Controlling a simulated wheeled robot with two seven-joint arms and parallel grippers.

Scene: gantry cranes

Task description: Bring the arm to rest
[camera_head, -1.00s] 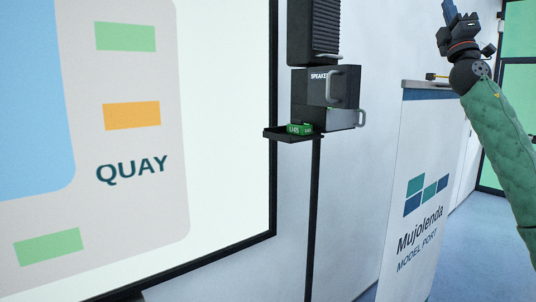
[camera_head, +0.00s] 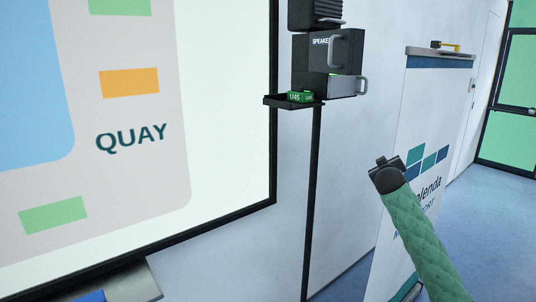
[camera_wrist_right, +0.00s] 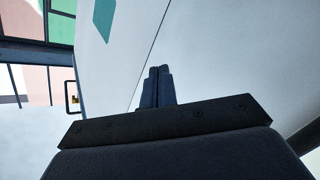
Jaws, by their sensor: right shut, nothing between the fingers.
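My right arm (camera_head: 420,235), in a green quilted sleeve, reaches up from the lower right in the head view. It ends in a black part (camera_head: 388,172) in front of the white Mujolenda stand; I cannot make out the fingers there. In the right wrist view my right gripper (camera_wrist_right: 157,72) shows its two dark fingers together, with nothing between them. My left gripper is in neither view.
A black pole (camera_head: 313,200) carries a speaker box (camera_head: 318,62) and a small tray (camera_head: 276,101) with a green U45 block (camera_head: 297,96). A large QUAY screen (camera_head: 230,130) fills the left. Blue floor (camera_head: 475,225) lies open at right.

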